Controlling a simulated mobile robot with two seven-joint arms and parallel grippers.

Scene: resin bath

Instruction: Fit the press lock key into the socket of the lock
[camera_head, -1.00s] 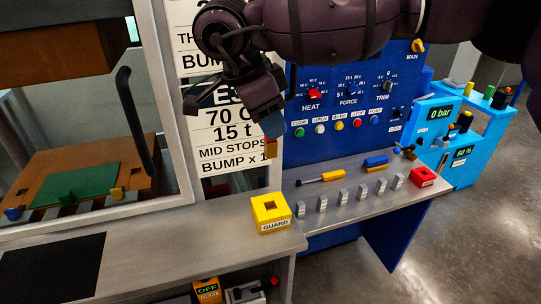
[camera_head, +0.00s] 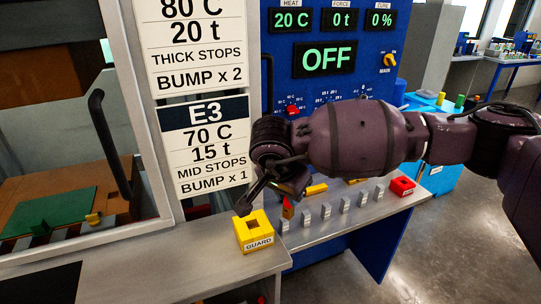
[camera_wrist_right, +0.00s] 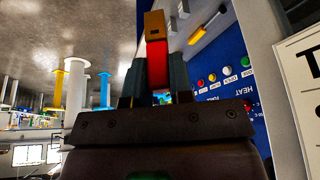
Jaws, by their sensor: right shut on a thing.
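My right gripper (camera_head: 291,193) is shut on the key (camera_head: 288,208), a small piece with a red part and an orange end. In the right wrist view, the red part (camera_wrist_right: 158,66) sits between the two fingers and the orange end sticks out beyond them. The lock is the yellow block (camera_head: 254,238) labelled GUARD, with a square dark socket in its top, on the grey counter. In the head view the key hangs to the right of this block, apart from the socket. My left gripper is not in view.
A red block (camera_head: 402,186) stands at the right end of the shelf. Several grey blocks (camera_head: 325,211) line the shelf edge close to the key. A yellow-handled tool (camera_head: 316,189) lies behind them. The blue control panel (camera_head: 400,50) rises behind.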

